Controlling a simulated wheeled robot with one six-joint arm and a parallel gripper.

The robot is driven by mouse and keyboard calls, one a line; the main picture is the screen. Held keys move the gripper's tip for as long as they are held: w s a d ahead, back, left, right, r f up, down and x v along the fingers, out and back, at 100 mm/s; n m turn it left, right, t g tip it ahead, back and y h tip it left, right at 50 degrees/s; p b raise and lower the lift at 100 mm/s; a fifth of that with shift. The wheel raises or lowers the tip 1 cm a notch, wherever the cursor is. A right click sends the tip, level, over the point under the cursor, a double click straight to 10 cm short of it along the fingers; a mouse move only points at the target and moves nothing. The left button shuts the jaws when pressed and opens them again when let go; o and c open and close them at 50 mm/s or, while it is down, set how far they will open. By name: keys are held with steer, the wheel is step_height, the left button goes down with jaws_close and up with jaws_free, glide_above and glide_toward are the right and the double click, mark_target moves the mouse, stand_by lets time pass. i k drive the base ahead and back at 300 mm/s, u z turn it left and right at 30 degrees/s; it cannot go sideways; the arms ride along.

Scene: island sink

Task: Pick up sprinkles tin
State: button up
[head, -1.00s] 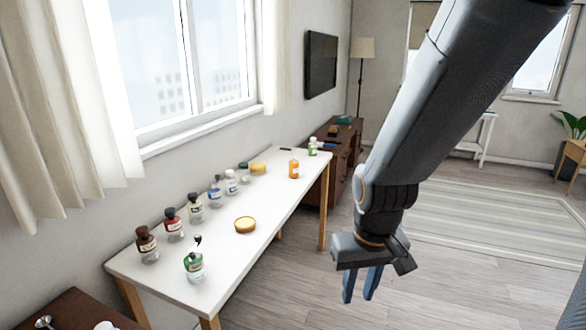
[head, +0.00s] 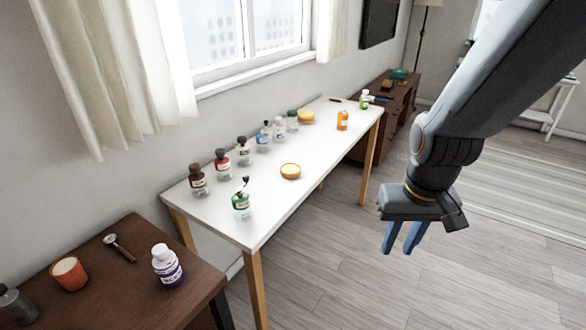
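No thing in view can be made out for certain as the sprinkles tin; labels are too small to read. A round, low yellow-topped container (head: 290,171) sits mid-table on the white table (head: 325,150). A similar yellow round thing (head: 306,118) sits farther back by the wall, partly behind a bottle. My gripper (head: 398,250) hangs in the air to the right of the table, fingers down, apart and empty.
Several small dark-capped bottles (head: 243,151) line the wall side. A green-labelled bottle (head: 241,205) stands near the front edge and an orange bottle (head: 342,121) farther back. A brown table (head: 95,275) at front left holds a white bottle (head: 168,267) and an orange cup (head: 69,273).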

mark_target(342, 118)
steer(key=z, duration=0.25)
steer(key=i, duration=2)
steer(key=z, duration=0.1)
